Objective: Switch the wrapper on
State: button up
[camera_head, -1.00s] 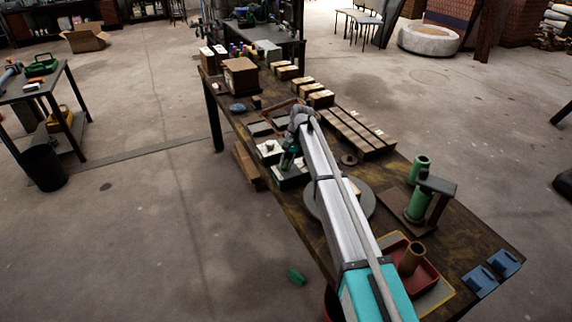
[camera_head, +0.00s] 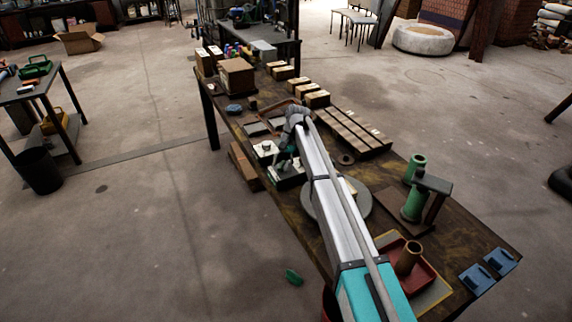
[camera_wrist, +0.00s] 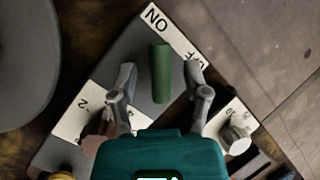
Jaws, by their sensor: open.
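In the wrist view a green cylindrical handle (camera_wrist: 160,72) stands out from a dark control panel (camera_wrist: 118,65). A white label strip (camera_wrist: 165,25) beyond it carries upside-down lettering that appears to read ON, with more letters partly hidden. My gripper (camera_wrist: 161,77) is open, with one finger on each side of the green handle and gaps visible between them. In the head view my gripper (camera_head: 286,160) is low over the control box (camera_head: 288,181) at the table's left edge; my arm and gripper hide part of it. The handle's exact setting cannot be told.
In the wrist view a pale knob (camera_wrist: 235,140) sits right of my gripper. In the head view a grey round turntable (camera_head: 361,207) lies beside my arm. Another small box (camera_head: 265,149) stands behind. Green rollers (camera_head: 414,204) and a red tray (camera_head: 424,277) are on the right.

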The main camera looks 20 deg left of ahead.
jog(key=shift+m, duration=0.3)
